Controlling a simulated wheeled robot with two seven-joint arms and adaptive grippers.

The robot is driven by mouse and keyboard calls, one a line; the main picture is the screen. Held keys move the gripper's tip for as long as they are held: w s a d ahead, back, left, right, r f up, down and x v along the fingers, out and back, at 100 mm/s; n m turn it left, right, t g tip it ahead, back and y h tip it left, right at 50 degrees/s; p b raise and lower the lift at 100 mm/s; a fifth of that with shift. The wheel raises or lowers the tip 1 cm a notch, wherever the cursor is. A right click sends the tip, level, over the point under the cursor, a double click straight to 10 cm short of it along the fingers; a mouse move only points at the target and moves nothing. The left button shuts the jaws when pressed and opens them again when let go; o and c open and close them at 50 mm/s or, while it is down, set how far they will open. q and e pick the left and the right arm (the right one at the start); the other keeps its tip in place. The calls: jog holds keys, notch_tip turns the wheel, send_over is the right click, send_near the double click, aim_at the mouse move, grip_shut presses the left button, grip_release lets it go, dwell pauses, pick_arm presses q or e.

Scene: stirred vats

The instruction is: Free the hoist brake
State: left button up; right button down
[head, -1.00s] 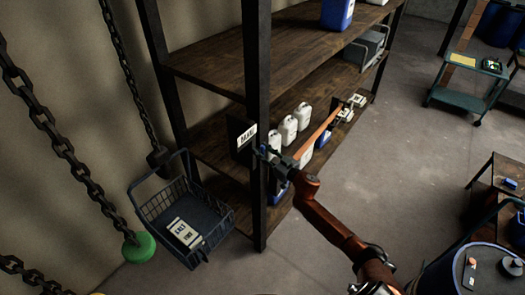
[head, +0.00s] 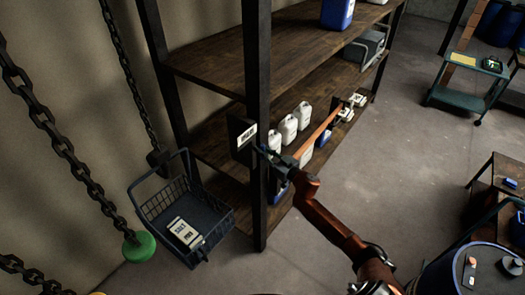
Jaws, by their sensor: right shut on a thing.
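A dark plate with a white label (head: 239,138) is at the black front post of the shelf rack; its lettering is too small to read surely. My right gripper (head: 265,152) is just right of and below this plate, its arm coming in from the lower right. It is shut on a small part by the post, probably the brake handle, mostly hidden by the fingers. An orange bar (head: 318,132) runs from near the gripper to the upper right, in front of the shelf. My left gripper is not in view.
A dark wire basket (head: 155,207) holds a white labelled pack (head: 184,233). Chains hang at left, one with a green knob (head: 139,247). White jugs (head: 288,129) stand on the rack (head: 205,62). A blue drum (head: 470,268) is at lower right. The middle floor is clear.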

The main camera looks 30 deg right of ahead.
jog(key=n+b, duration=0.3)
jog(key=n, duration=0.1)
jog(key=shift+s+a+f+t+y, duration=0.1)
jog(key=shift+a+f+t+y, duration=0.2)
jog(key=shift+t, duration=0.1)
jog(key=n+b, duration=0.3)
jog(key=n, duration=0.1)
jog(key=shift+a+f+y, duration=0.1)
jog(key=shift+y, duration=0.2)
jog(key=n+b, duration=0.2)
jog(key=n+y+b, duration=0.1)
jog(key=n+b, duration=0.1)
jog(key=n, duration=0.1)
jog(key=n+y+b, duration=0.1)
jog(key=n+b, duration=0.1)
jog(key=shift+s+a+f+n+t+b, duration=0.15)
jog(key=shift+a+f+n+t+b, duration=0.05)
jog(key=shift+f+n+t+b, duration=0.15)
jog(key=shift+a+f+n+y+b, duration=0.1)
jog(key=shift+n+y+b, duration=0.5)
jog(key=shift+n+b, duration=1.45)
jog(key=shift+n+p, duration=0.3)
jog(key=shift+n, duration=0.1)
jog(key=c, duration=1.8)
grip_release()
jog(key=shift+c, duration=0.2)
